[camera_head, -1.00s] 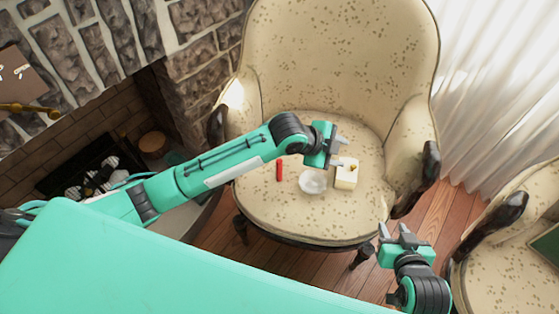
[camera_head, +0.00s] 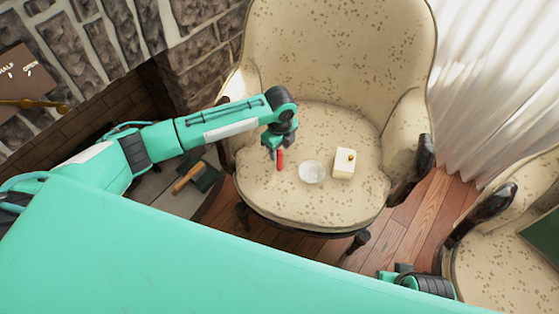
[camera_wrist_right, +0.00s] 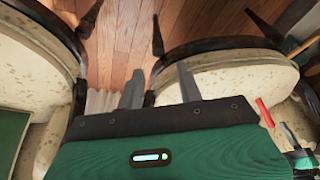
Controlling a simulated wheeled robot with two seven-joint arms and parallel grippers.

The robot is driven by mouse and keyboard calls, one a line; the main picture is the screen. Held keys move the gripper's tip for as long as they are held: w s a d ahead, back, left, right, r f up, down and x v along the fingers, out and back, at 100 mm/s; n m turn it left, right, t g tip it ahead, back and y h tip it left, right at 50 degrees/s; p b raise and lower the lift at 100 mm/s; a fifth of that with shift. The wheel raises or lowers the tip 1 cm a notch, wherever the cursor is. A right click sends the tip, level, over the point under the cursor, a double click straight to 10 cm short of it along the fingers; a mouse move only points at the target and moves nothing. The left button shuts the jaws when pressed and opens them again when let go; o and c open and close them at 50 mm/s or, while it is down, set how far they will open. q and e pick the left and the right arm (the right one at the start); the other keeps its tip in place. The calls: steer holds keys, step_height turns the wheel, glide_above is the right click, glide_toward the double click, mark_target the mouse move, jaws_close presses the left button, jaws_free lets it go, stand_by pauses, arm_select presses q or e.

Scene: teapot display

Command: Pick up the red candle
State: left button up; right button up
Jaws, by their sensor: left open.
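The red candle (camera_head: 280,160) stands out on the seat of the cream patterned armchair (camera_head: 300,210); it also shows at the right of the right wrist view (camera_wrist_right: 264,112). My left gripper (camera_head: 274,152) is open and points down right beside the candle, over its left side. I cannot tell whether a finger touches it. The left gripper also shows partly in the right wrist view (camera_wrist_right: 289,133). My right gripper (camera_wrist_right: 160,88) is open and empty, its two fingers apart, away from the candle. In the head view only part of the right arm shows at the bottom.
A whitish round dish (camera_head: 312,172) and a cream box with a gold knob (camera_head: 344,163) sit on the seat, right of the candle. A second armchair (camera_head: 510,265) stands at the right. A stone fireplace (camera_head: 95,50) is at the left. The seat's front is clear.

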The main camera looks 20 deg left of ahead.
mark_target(280, 158)
arm_select(q)
steer(key=shift+f, duration=0.9)
steer(key=f+b, duration=0.1)
steer(key=f, duration=0.3)
steer(key=shift+w, duration=0.2)
arm_select(e)
steer(key=v, duration=0.3)
steer(key=shift+w, duration=0.25)
arm_select(q)
jaws_close()
arm_select(e)
steer(key=shift+f, duration=0.2)
